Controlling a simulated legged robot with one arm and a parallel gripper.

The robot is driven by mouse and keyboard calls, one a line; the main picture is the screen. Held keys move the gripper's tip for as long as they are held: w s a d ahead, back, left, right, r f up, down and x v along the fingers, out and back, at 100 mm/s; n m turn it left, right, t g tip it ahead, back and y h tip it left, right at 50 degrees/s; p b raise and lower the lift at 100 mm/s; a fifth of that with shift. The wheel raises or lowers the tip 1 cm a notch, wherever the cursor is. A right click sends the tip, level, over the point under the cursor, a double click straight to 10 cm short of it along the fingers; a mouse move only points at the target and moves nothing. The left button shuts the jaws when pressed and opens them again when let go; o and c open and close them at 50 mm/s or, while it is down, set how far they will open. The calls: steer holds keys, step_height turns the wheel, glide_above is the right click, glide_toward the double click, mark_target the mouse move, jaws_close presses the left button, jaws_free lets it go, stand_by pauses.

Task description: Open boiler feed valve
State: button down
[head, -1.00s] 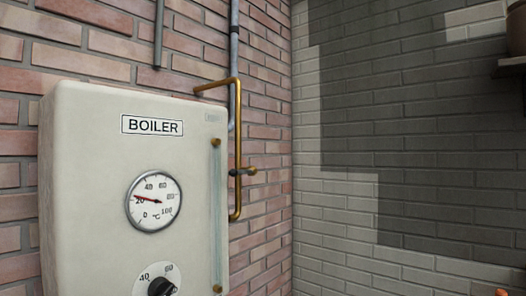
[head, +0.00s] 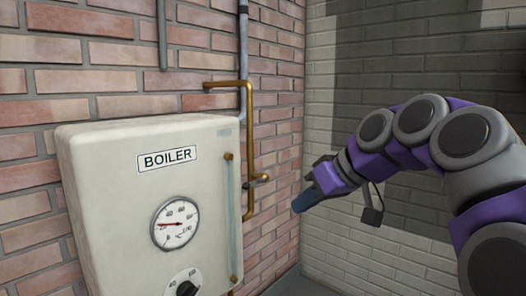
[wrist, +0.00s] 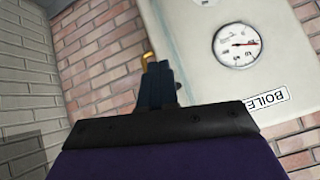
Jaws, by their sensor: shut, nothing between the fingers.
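A cream boiler (head: 110,200) labelled BOILER hangs on the brick wall at the left of the head view. A brass pipe (head: 249,120) runs down beside its right side. The valve handle is not clear there.
The boiler has a round gauge (head: 175,223), a dark knob (head: 187,289) and a sight glass (head: 229,200). A grey pipe (head: 243,50) runs up the wall. A pale brick wall (head: 340,250) stands at the right.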

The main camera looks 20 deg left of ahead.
steer(key=w+a+r+n+y+p, duration=0.1)
steer(key=w+r+p, duration=0.1)
steer(key=r, duration=0.3)
steer(key=w+a+r+n+t+p, duration=0.1)
steer(key=w+a+r+p, duration=0.1)
steer(key=r, duration=0.4)
steer(key=shift+w+r+n+y+p, duration=0.15)
steer(key=shift+r+n+y+p, duration=0.15)
steer(key=shift+y+p, duration=0.15)
steer(key=shift+a, duration=0.1)
steer(key=shift+a+f, duration=0.1)
steer(key=d+f+x, duration=0.1)
steer(key=f+x, duration=0.1)
steer(key=x, duration=1)
steer(key=shift+f+b, duration=0.3)
steer(key=shift+b, duration=0.15)
steer(key=shift+a, duration=0.2)
